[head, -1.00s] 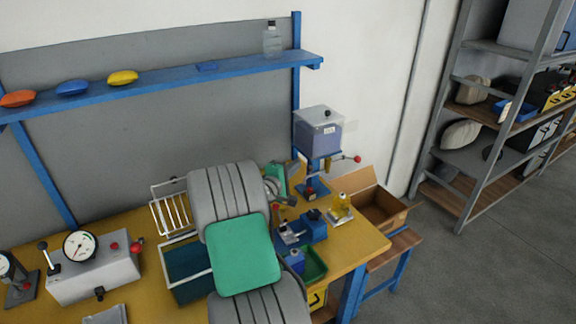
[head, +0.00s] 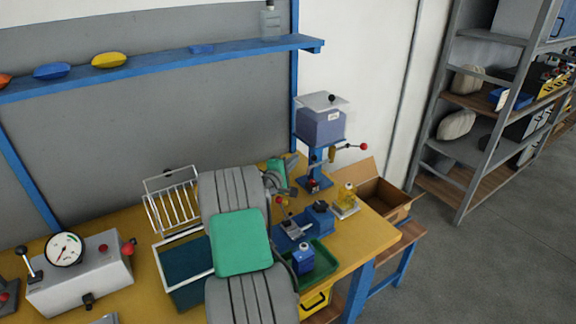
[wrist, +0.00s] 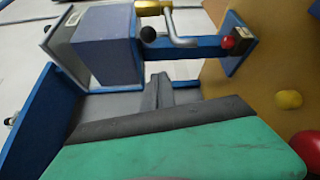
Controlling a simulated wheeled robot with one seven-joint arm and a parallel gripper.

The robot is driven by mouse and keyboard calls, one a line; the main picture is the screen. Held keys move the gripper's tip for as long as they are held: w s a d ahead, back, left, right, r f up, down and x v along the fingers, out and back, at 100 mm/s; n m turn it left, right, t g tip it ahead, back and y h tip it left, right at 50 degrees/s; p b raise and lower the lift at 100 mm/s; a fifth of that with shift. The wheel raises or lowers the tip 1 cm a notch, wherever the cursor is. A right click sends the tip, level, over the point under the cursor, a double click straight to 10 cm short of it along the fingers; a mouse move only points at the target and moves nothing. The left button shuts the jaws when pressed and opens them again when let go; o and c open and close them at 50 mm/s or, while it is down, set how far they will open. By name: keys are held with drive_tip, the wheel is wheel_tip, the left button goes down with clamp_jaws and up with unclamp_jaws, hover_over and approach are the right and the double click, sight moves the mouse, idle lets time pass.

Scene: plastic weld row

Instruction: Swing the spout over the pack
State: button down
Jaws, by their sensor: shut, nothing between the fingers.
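The dispenser has a purple-grey hopper (head: 320,127) with a pale lid on a blue stand, at the right end of the yellow bench. A small gold spout (head: 332,155) hangs below the hopper, and a rod with a red knob (head: 364,146) points right. In the wrist view the hopper (wrist: 103,45) is upper left, with the gold part (wrist: 152,7) and a bent metal rod beside it. My gripper (head: 291,191) is left of the stand, apart from the spout. Its dark fingers (wrist: 160,92) are shut and empty. I cannot tell surely which thing is the pack.
A small yellow bottle (head: 347,192) stands on a pale plate right of the stand. Blue fixtures (head: 320,214) and a green tray (head: 322,262) are in front. An open cardboard box (head: 382,198) is at the right. A white wire rack (head: 172,203) stands left of my arm.

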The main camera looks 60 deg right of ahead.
drive_tip(key=s, duration=0.1)
drive_tip(key=s+d+p, duration=0.1)
drive_tip(key=s+p, duration=0.1)
drive_tip(key=shift+s+d+r, duration=0.3)
drive_tip(key=shift+s+d, duration=0.05)
drive_tip(key=shift+d, duration=0.05)
drive_tip(key=shift+a, duration=0.1)
